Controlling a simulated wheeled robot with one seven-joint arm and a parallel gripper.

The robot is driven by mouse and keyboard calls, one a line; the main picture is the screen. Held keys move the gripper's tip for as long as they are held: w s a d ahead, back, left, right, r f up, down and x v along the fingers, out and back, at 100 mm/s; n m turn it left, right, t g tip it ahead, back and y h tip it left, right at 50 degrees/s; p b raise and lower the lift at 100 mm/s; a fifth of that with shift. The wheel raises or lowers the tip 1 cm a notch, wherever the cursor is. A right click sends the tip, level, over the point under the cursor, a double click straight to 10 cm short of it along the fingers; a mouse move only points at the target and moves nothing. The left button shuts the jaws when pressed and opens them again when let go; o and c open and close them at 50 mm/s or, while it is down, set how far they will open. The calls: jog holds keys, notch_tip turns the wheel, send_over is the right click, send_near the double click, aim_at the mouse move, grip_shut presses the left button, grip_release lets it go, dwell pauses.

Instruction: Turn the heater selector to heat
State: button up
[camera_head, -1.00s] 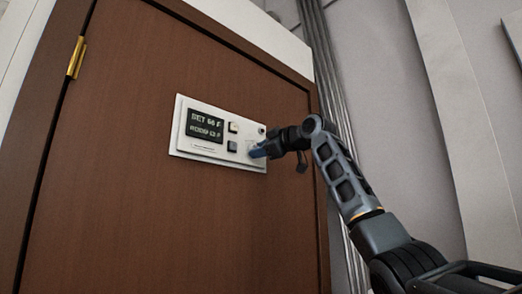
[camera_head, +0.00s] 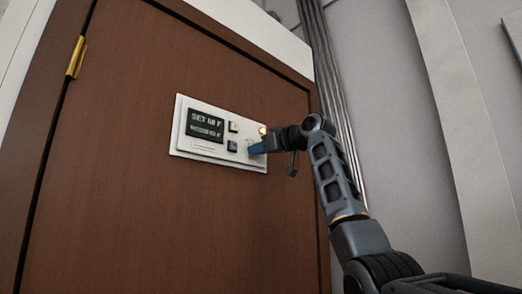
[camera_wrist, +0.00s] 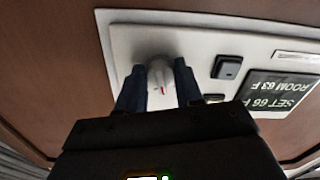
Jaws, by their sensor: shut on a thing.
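The heater panel (camera_head: 218,157) is a white plate on a brown wooden surface, with a dark display (camera_head: 205,126) and two small buttons. The selector (camera_wrist: 160,80) is a pale round knob with a red mark, seen in the wrist view. My gripper (camera_head: 254,148) has its blue fingers on either side of the knob and is shut on it. In the head view the fingers hide most of the knob. The display shows upside down in the wrist view, reading SET 66 F and ROOM 63 F.
The brown wooden panel (camera_head: 130,150) has a brass hinge (camera_head: 76,57) at upper left. Vertical grey pipes (camera_head: 322,70) and a pale wall (camera_head: 390,110) stand to the right, behind my arm. The space in front of the wooden surface looks clear.

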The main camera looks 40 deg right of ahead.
jog(key=shift+m, duration=1.1)
jog(key=o, duration=1)
jog(key=s+b, duration=0.3)
jog(key=s, duration=0.4)
jog(key=shift+s, duration=0.4)
jog(key=shift+d, duration=0.1)
